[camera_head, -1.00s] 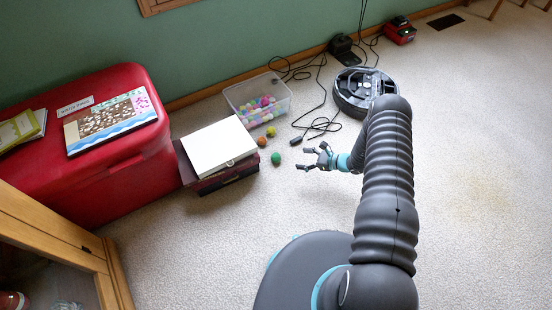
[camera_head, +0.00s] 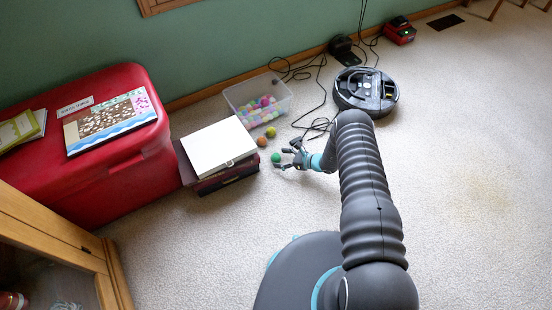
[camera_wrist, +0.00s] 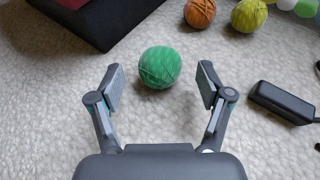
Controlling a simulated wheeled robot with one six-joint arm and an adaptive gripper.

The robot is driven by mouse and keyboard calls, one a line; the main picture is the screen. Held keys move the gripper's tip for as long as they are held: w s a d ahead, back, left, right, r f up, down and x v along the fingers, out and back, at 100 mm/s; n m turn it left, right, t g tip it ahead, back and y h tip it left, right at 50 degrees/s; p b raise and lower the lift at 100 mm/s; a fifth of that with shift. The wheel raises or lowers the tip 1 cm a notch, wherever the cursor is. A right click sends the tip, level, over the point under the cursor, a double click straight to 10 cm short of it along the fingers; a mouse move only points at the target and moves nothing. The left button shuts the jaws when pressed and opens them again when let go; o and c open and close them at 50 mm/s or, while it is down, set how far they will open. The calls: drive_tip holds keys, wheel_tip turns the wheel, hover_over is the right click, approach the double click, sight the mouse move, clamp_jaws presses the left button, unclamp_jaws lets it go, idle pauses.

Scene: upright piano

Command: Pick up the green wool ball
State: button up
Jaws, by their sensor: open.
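The green wool ball (camera_head: 276,157) lies on the pale carpet just right of the low dark box. In the wrist view the ball (camera_wrist: 160,67) is round and wound with yarn, just ahead of the fingertips and between their lines. My gripper (camera_head: 285,158) is open and empty, low near the floor beside the ball. In the wrist view its two fingers (camera_wrist: 160,82) are spread on either side, with neither seen touching the ball.
An orange ball (camera_wrist: 200,12) and a yellow ball (camera_wrist: 249,14) lie beyond. A dark box (camera_head: 228,178) with a white case (camera_head: 217,146) stands left. A black adapter (camera_wrist: 281,102) lies right. A clear bin (camera_head: 236,103) of colored balls and a robot vacuum (camera_head: 366,90) stand behind.

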sight(280, 158)
drive_tip(key=shift+x, duration=1.5)
drive_tip(key=c, duration=1)
drive_tip(key=shift+r, duration=0.15)
